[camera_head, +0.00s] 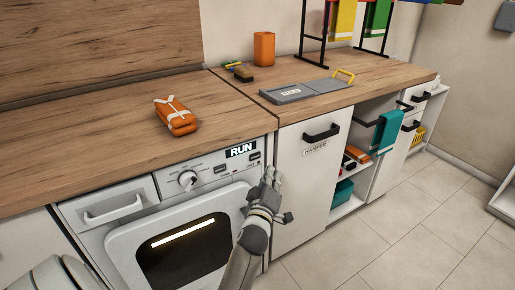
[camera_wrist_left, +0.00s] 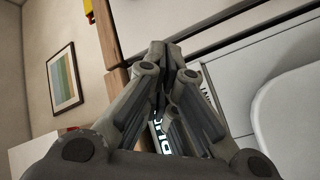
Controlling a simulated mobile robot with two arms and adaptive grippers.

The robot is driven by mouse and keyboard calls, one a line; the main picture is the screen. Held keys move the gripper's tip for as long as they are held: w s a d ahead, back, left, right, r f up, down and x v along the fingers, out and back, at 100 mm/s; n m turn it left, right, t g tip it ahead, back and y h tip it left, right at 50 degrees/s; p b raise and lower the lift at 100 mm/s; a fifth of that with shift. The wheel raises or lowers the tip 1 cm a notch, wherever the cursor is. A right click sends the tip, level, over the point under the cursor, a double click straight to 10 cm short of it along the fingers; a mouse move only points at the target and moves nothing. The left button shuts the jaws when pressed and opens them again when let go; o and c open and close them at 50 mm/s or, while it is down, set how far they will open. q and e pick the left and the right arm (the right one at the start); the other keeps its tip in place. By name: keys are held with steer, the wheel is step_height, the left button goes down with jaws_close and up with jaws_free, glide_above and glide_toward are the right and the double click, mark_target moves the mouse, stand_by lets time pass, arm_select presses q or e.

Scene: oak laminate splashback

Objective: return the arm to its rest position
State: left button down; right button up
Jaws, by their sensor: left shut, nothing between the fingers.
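My left gripper (camera_head: 270,178) is in front of the washing machine's right edge, below the RUN label (camera_head: 241,150) and beside the hamper door (camera_head: 300,190). Its fingers point up toward the counter edge. In the left wrist view the fingers (camera_wrist_left: 168,50) are closed together with nothing between them. Whether it touches the machine front cannot be told. My right gripper is not in view.
The washing machine (camera_head: 120,240) has a closed door with a dark window. On the wooden counter (camera_head: 80,160) lies an orange strapped bundle (camera_head: 175,115). An orange cup (camera_head: 264,48) and a grey board (camera_head: 305,89) are behind. The tiled floor (camera_head: 400,250) at right is clear.

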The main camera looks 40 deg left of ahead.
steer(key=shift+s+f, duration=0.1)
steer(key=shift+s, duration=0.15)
